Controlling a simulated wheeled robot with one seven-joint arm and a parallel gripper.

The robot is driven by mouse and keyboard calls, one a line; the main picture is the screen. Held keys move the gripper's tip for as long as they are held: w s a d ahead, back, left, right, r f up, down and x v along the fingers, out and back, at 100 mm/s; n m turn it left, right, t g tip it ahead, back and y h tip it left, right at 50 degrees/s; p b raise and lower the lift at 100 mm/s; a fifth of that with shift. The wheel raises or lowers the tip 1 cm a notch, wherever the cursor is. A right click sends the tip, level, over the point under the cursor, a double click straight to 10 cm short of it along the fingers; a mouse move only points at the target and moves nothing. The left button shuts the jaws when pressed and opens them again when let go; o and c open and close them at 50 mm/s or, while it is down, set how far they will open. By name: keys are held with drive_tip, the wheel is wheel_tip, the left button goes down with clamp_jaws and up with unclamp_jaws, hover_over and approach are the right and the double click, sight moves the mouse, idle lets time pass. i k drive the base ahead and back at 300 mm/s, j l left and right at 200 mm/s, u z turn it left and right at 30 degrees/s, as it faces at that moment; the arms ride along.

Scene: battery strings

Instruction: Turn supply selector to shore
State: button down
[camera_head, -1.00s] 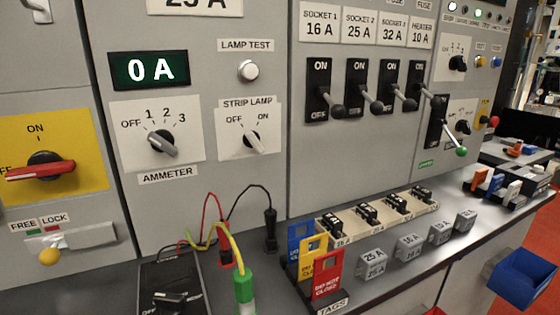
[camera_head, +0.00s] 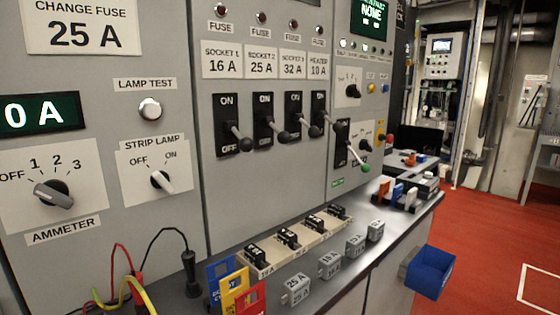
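No label naming the supply selector is readable. On the far right part of the grey panel, a small black rotary knob (camera_head: 353,91) sits on a white plate with figures too small to read fully. Below it, a second black knob (camera_head: 365,146) sits on another white plate, its markings unreadable. Either could be the selector; I cannot tell which. A lever with a green ball end (camera_head: 365,168) stands just beside the lower knob and partly in front of its plate. My gripper is not in view.
Several black ON/OFF levers (camera_head: 233,125) stick out left of the knobs. The counter (camera_head: 350,262) below holds fuse blocks, coloured tags (camera_head: 235,290) and a black probe (camera_head: 190,272). A blue bin (camera_head: 430,272) hangs at its right edge. Red floor (camera_head: 480,225) is open at the right.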

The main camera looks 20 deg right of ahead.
sight(363, 145)
drive_tip(key=i+l, duration=0.1)
drive_tip(key=l, duration=0.25)
drive_tip(key=l+z, duration=0.1)
drive_tip(key=l, duration=0.3)
drive_tip(key=i+l, duration=0.15)
drive_tip(key=l, duration=0.2)
drive_tip(key=i+l+z, duration=0.15)
drive_tip(key=l, duration=0.2)
